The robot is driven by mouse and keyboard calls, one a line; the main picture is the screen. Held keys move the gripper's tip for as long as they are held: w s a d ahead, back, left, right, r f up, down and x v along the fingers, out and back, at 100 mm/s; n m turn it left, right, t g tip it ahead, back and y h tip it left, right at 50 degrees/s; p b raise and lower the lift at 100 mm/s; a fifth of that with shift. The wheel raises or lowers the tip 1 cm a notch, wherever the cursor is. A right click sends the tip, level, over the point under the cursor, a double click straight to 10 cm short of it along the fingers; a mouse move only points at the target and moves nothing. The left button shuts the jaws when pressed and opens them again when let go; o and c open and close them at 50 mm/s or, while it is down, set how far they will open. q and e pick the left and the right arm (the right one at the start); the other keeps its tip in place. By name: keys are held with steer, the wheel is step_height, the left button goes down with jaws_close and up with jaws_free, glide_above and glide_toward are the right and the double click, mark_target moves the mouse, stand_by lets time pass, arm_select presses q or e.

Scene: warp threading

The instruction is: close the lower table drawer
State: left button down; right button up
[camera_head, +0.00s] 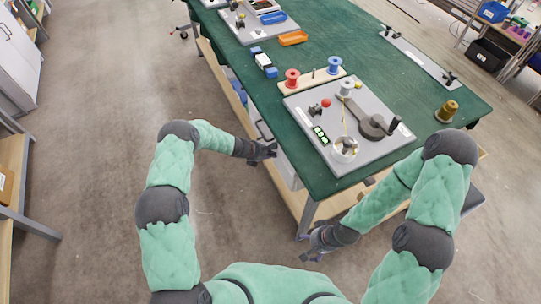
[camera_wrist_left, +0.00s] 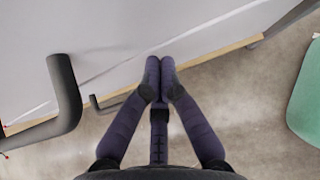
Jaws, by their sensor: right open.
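The light grey drawer unit (camera_head: 284,167) is under the near left side of the green table, largely hidden by the tabletop. In the left wrist view its pale front (camera_wrist_left: 120,40) fills the upper part, with a thin seam across it. A large dark handle (camera_wrist_left: 66,95) is at the left, and a smaller dark handle (camera_wrist_left: 104,104) shows beyond it. I cannot tell how far the lower drawer stands out. My left gripper (camera_head: 272,150) is beside the drawer front, fingertips together (camera_wrist_left: 160,66) and empty. My right gripper (camera_head: 310,256) is low by the table's near leg, open.
The green table (camera_head: 330,185) carries a grey board (camera_head: 352,150) with spools, a crank and a cup. A table leg (camera_head: 307,218) stands between my grippers. Floor (camera_head: 100,100) to the left is clear. Shelving (camera_head: 15,170) is at the far left.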

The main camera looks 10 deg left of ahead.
arm_select(q)
steer(key=shift+r, duration=0.1)
stand_by(0.4)
steer(key=s+a+f+p+v, duration=0.1)
steer(key=f+p+v, duration=0.1)
steer(key=v, duration=1)
steer(key=shift+s+a+r+p, duration=0.25)
steer(key=shift+a+p, duration=0.35)
steer(key=shift+p, duration=0.3)
arm_select(e)
steer(key=r, duration=0.2)
steer(key=s+r, duration=0.1)
steer(key=shift+s+a+r, duration=0.1)
steer(key=shift+a+r, duration=0.15)
steer(key=shift+r, duration=0.1)
arm_select(q)
steer(key=shift+f, duration=0.1)
